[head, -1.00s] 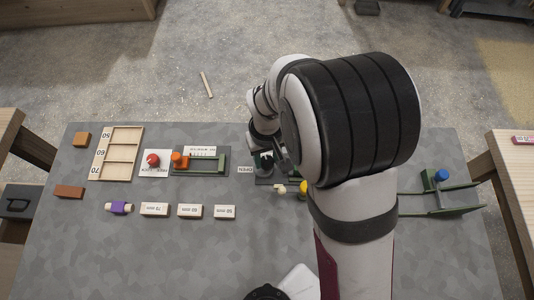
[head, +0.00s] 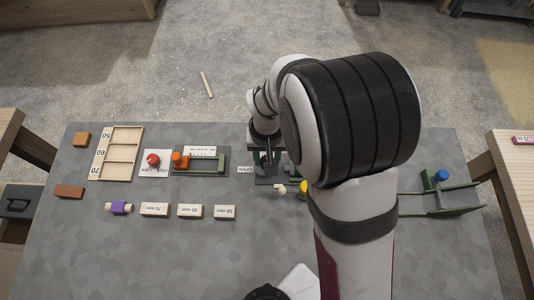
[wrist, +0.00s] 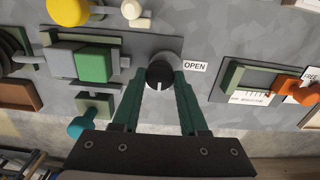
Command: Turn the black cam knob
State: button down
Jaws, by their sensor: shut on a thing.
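The black cam knob (wrist: 161,75) is round, with a grey top and a white mark pointing toward my gripper's palm in the wrist view. My gripper (wrist: 159,78) is shut on it, with one green finger on each side. A white "OPEN" label (wrist: 195,65) lies right beside the knob; it also shows in the head view (head: 245,169). Left of the knob in the wrist view is a clamp with a green block (wrist: 97,63) and a grey block (wrist: 66,64). In the head view my gripper (head: 267,166) is over the dark plate, and my arm partly hides this area.
A yellow knob (wrist: 68,10) and a cream piece (wrist: 131,9) stand near the clamp. A teal knob (wrist: 80,127) is on its other side. A green fixture with an orange knob (head: 180,160), a red button (head: 153,160) and a wooden tray (head: 94,165) are to the left.

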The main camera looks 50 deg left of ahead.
jog(key=shift+c, duration=2.2)
grip_release()
notch_tip(320, 180, up, 16)
jog(key=d+r+m+y, duration=0.15)
jog(key=d+m, duration=0.35)
jog(key=d, duration=0.7)
jog(key=d+r+m+h, duration=0.15)
jog(key=d+m, duration=0.35)
jog(key=d, duration=0.7)
jog(key=s+d+f+m+y, duration=0.1)
jog(key=s+d+m, duration=0.3)
jog(key=s+d, duration=0.1)
jog(key=shift+s+d+f+m+y, duration=0.2)
jog(key=shift+d+f+m+y, duration=0.1)
jog(key=shift+m+y, duration=0.1)
